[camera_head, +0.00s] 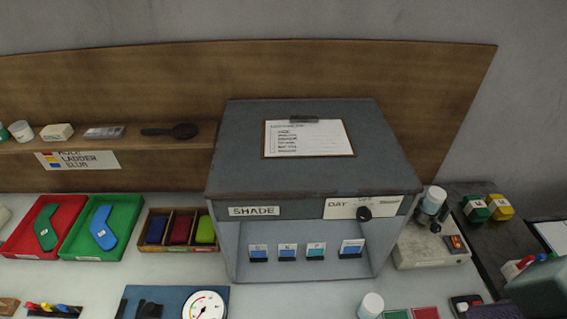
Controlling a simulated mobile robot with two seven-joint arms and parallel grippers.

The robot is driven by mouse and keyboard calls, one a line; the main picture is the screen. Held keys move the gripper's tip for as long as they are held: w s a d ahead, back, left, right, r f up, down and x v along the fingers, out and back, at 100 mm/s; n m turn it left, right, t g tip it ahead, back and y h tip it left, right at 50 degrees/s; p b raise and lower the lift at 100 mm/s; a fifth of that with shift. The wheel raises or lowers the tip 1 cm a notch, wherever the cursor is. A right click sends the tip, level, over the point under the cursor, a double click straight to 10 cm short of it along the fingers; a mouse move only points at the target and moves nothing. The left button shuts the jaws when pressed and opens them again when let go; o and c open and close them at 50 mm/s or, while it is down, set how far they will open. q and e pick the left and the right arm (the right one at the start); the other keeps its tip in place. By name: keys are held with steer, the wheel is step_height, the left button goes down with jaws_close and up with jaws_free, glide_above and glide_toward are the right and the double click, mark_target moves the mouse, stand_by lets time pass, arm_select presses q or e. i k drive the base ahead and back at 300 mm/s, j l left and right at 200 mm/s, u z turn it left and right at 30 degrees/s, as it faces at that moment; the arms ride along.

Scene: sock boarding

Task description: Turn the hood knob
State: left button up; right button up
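The hood (300,180) is a grey box standing in the middle of the bench, with an open lit front. Its knob (364,213) is a small round black knob on the right of the front edge. The knob sits at the lower edge of a white label strip (341,208) that reads DAY at its left, with smaller words further right that are hard to read. I cannot make out where the knob points. A SHADE label (254,211) is on the left of the same edge. Neither of my grippers shows in this view.
Several small cards (288,252) stand inside the hood, and a clipboard (308,138) lies on top. Red (22,246) and green (82,246) trays are at left. A grey device (432,248) stands close right of the hood. A dial gauge (204,307) is in front.

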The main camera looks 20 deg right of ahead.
mark_target(363, 214)
steer(key=l+z, duration=0.1)
steer(key=z, duration=0.4)
steer(key=i+l+z, duration=0.1)
steer(key=z, duration=0.35)
steer(key=i+j+z, duration=0.1)
steer(key=j, duration=0.75)
steer(key=i+z, duration=0.05)
